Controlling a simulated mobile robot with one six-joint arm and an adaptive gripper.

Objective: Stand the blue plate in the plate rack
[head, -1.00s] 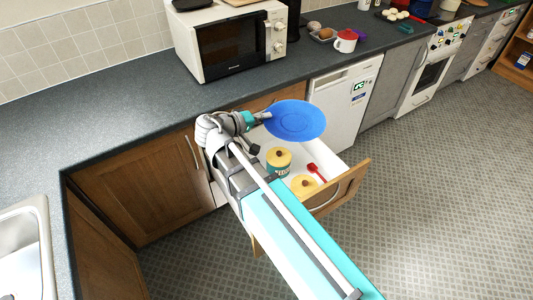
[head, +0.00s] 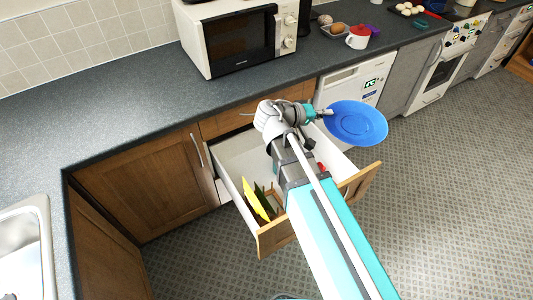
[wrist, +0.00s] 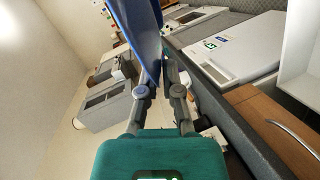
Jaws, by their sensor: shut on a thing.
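The blue plate (head: 357,122) is held by its left edge in my gripper (head: 325,113), in the air above the right side of the open drawer. In the wrist view the blue plate (wrist: 144,32) shows nearly edge-on between the fingertips of my gripper (wrist: 163,72). In the drawer's front left part, a yellow plate (head: 255,198) and a dark green one stand tilted. What holds them looks like a low brown plate rack, but it is small and partly hidden by my arm, so I cannot tell its slots.
The open drawer (head: 233,184) has white walls and a wooden front. A red thing (head: 321,167) shows in it beside my arm. The counter (head: 130,105) runs behind, with a microwave (head: 240,38) and a red-lidded pot (head: 358,37). The drawer's back left is clear.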

